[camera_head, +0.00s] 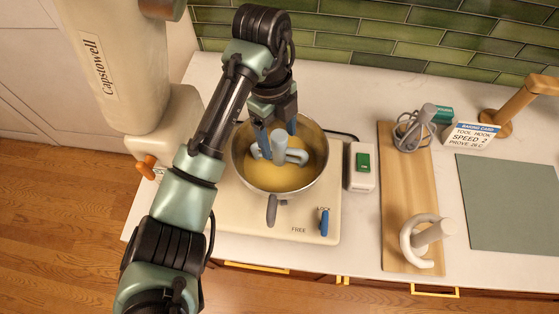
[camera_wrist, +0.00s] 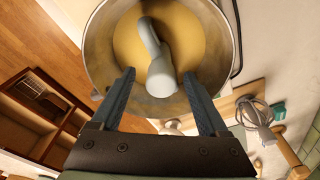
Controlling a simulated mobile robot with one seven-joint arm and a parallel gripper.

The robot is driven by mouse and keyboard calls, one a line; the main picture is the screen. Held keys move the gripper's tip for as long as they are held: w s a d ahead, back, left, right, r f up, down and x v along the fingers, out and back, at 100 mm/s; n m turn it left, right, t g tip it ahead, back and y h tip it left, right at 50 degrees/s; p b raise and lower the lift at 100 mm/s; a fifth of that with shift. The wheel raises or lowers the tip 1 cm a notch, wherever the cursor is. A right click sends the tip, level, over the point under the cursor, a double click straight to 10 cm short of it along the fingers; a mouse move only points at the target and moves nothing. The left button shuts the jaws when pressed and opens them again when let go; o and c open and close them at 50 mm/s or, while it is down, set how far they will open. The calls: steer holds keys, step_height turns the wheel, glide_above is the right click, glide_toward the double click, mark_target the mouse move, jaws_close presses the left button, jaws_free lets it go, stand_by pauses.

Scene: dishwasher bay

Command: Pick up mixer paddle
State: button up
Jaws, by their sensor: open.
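The mixer paddle (camera_head: 280,147) is pale grey, with a thick upright hub and a curved lower part. It rests in the metal mixing bowl (camera_head: 240,178), in yellow batter. The wrist view shows its hub (camera_wrist: 162,78) towards me and its curved arm reaching away into the batter. My gripper (camera_head: 277,132) is over the bowl with blue fingers pointing down. Its fingers are open, one on each side of the hub, with gaps visible in the wrist view (camera_wrist: 159,82). Part of the paddle is hidden by the batter.
The bowl sits on a white mixer base with a blue lock lever (camera_head: 323,222). The mixer head (camera_head: 113,60) stands at the left. A wooden board (camera_head: 397,185) at the right holds a wire whisk (camera_head: 412,132) and a dough hook (camera_head: 428,238). A white switch box (camera_head: 360,167) is between.

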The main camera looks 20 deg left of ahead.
mark_target(281, 154)
steer(key=shift+w+f, duration=0.1)
steer(key=shift+f, duration=0.75)
steer(key=f+b, duration=0.2)
steer(key=f, duration=0.1)
steer(key=shift+d+f, duration=0.2)
steer(key=shift+f+p, duration=0.45)
steer(key=shift+f, duration=0.35)
jaws_close()
